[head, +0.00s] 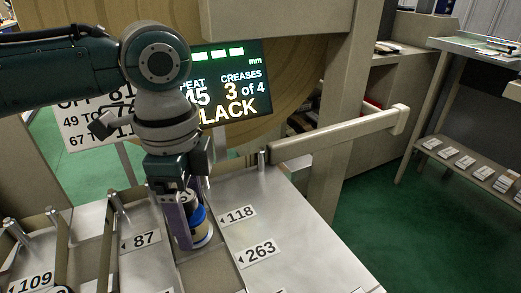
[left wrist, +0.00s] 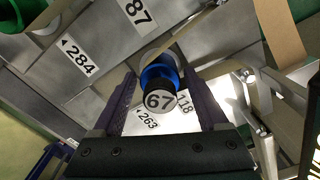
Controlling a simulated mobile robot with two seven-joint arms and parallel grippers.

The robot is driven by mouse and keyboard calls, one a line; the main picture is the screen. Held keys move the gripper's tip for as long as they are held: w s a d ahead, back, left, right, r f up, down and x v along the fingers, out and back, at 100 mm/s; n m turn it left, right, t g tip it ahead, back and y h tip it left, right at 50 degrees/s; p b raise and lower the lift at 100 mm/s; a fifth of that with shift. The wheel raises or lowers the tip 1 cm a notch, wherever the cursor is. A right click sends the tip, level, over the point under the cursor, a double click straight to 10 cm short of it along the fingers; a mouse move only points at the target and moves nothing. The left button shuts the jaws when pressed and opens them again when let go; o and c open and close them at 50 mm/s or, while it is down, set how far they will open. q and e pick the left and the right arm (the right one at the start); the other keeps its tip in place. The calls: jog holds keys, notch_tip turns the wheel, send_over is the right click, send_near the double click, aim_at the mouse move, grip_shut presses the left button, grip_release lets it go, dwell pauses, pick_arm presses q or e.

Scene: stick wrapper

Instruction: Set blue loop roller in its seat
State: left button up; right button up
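The blue loop roller (head: 200,218) has a blue band, a pale lower end and a dark cap. In the left wrist view the cap of the roller (left wrist: 160,98) carries the number 67 and faces the camera. My left gripper (head: 188,222) points down over the machine, its purple fingers either side of the roller. My right gripper is not in view.
Metal plates labelled 87 (head: 141,240), 118 (head: 238,215) and 263 (head: 257,253) flank the roller. Upright pins and pale strips stand at the left. A beige bar (head: 335,135) reaches out right of my gripper. A display screen (head: 232,85) stands behind.

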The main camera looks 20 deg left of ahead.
pick_arm(q)
jog(key=shift+o, duration=0.4)
jog(key=shift+r, duration=0.15)
jog(key=shift+r, duration=0.4)
notch_tip(320, 180, up, 11)
jog(key=shift+r+p, duration=0.15)
jog(key=shift+p, duration=1.1)
